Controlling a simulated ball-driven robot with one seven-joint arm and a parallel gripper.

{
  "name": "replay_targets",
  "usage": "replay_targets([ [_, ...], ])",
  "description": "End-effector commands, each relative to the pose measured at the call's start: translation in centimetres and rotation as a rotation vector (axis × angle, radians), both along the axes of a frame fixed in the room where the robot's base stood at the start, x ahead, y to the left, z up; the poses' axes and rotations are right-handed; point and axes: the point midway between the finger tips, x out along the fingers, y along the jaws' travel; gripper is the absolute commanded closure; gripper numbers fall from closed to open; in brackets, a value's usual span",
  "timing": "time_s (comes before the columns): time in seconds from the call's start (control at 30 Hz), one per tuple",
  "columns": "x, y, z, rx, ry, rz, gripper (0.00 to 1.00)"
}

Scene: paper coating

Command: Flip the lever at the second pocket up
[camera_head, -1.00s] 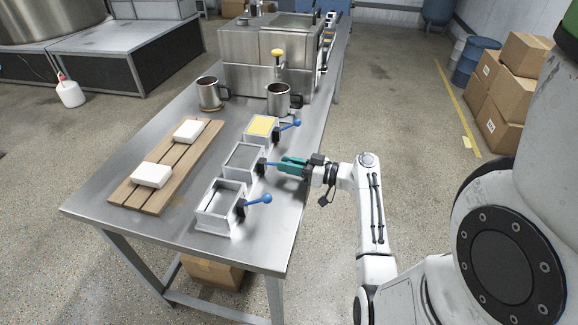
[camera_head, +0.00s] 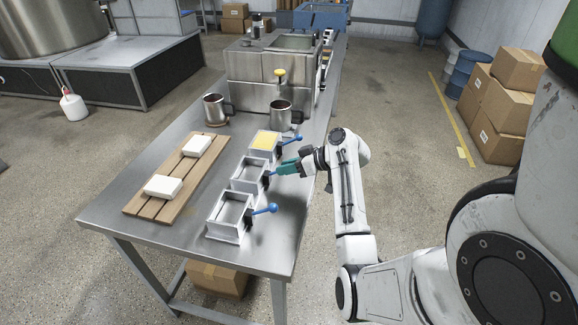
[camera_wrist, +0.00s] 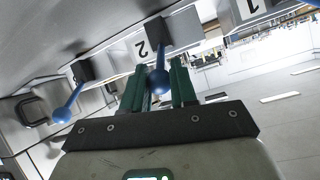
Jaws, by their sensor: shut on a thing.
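The second pocket (camera_head: 247,172) is the middle of three grey metal boxes in a row on the table. Its label 2 (camera_wrist: 142,48) shows in the wrist view. Its blue lever (camera_head: 271,173) sticks out from a black pivot on the box's right side. My gripper (camera_head: 285,168), with green fingers, is at this lever. In the wrist view the lever's blue ball (camera_wrist: 158,83) lies between the two fingers, and the gripper is shut on the lever. The fingers partly hide the lever in the head view.
The near pocket (camera_head: 229,238) has a free blue lever (camera_head: 265,209). The far pocket, with yellow contents (camera_head: 265,142), has another (camera_head: 294,139). White blocks lie on a wooden rack (camera_head: 150,206). Two metal mugs (camera_head: 281,115) stand behind.

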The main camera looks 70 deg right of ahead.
Motion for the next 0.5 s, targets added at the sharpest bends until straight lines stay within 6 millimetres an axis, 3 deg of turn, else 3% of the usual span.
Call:
replay_targets([
  [0.43,0.13,-0.02,0.19,-0.004,0.013,0.001,1.0],
  [0.47,0.14,-0.02,0.2,-0.004,0.013,0.001,0.72],
  [0.5,0.14,-0.02,0.21,-0.004,0.013,0.001,0.68],
])
